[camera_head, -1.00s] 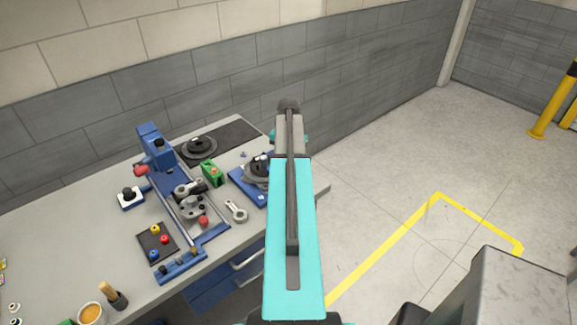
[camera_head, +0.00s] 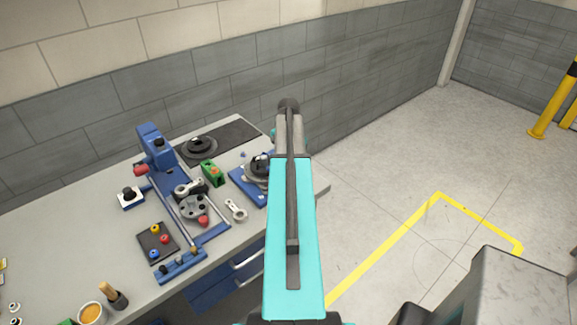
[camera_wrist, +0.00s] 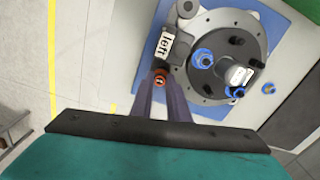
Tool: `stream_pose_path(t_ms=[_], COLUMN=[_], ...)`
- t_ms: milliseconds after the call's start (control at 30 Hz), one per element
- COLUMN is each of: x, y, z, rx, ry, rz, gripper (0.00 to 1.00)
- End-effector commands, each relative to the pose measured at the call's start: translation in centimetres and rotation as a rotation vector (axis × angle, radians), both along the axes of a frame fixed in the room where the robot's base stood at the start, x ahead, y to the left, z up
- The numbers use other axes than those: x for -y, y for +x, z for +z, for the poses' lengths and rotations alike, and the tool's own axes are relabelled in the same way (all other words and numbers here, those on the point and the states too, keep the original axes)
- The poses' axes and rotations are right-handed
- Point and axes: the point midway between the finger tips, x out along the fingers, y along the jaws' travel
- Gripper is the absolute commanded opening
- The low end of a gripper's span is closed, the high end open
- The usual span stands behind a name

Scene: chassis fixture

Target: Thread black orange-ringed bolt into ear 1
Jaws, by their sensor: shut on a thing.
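My gripper (camera_wrist: 160,88) shows in the wrist view with its two fingers pointing up the picture. It is shut on the black orange-ringed bolt (camera_wrist: 160,78), whose orange ring shows between the fingertips. The bolt is at the lower left edge of a round grey flange (camera_wrist: 246,22) on a blue board (camera_wrist: 146,56), just below a block marked "left" (camera_wrist: 172,47). I cannot tell whether the bolt is in an ear or only over it; no ear number is readable. In the head view my arm hides the gripper and bolt; part of the flange (camera_head: 257,170) shows left of the arm.
Blue-ringed parts (camera_wrist: 203,57) stand on the flange, and a small blue part (camera_wrist: 268,88) lies right of it. In the head view, a blue rail fixture (camera_head: 157,150), a green block (camera_head: 211,173) and a dark tray (camera_head: 158,243) crowd the bench left of my arm.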

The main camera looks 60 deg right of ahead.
Motion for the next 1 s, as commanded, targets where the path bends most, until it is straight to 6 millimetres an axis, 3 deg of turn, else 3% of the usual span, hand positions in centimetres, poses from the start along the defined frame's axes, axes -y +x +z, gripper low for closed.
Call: stream_pose_path(t_ms=[300, 533, 567, 667, 1000], x=[0.0, 0.01, 0.01, 0.01, 0.01], y=[0.0, 0.01, 0.01, 0.01, 0.02], z=[-0.08, -0.07, -0.07, -0.07, 0.08], rx=[0.0, 0.0, 0.0, 0.0, 0.0], ry=[0.0, 0.0, 0.0, 0.0, 0.0], rz=[-0.13, -0.137, -0.137, -0.136, -0.135], gripper=[0.0, 0.0, 0.18, 0.35, 0.36])
